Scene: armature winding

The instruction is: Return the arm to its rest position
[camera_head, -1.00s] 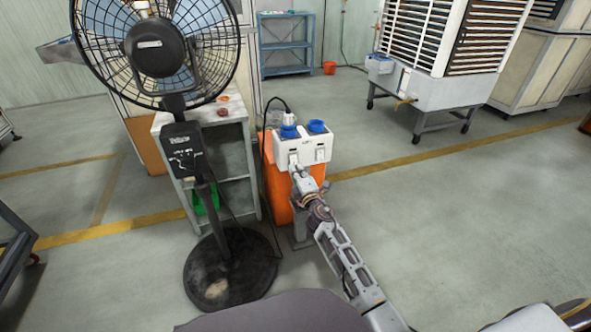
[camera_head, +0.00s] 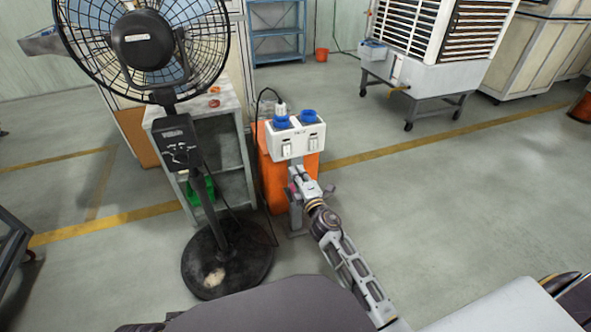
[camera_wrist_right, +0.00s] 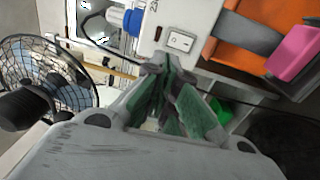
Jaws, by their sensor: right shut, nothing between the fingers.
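My right arm reaches up from the lower right in the head view. Its gripper (camera_head: 300,180) is just below and in front of the white socket box (camera_head: 296,143), and it looks apart from it. In the right wrist view my right gripper (camera_wrist_right: 158,66) is shut and empty, its fingertips together below a white switch (camera_wrist_right: 180,41) on the box. The box carries two blue sockets (camera_head: 309,117) on top and stands on an orange stand (camera_head: 270,181). My left gripper is not in view.
A black pedestal fan (camera_head: 226,262) stands left of the box, beside a grey shelf (camera_head: 231,160). A dark cable runs behind the box to a plug. An air cooler (camera_head: 430,76) on a wheeled frame stands at the back right.

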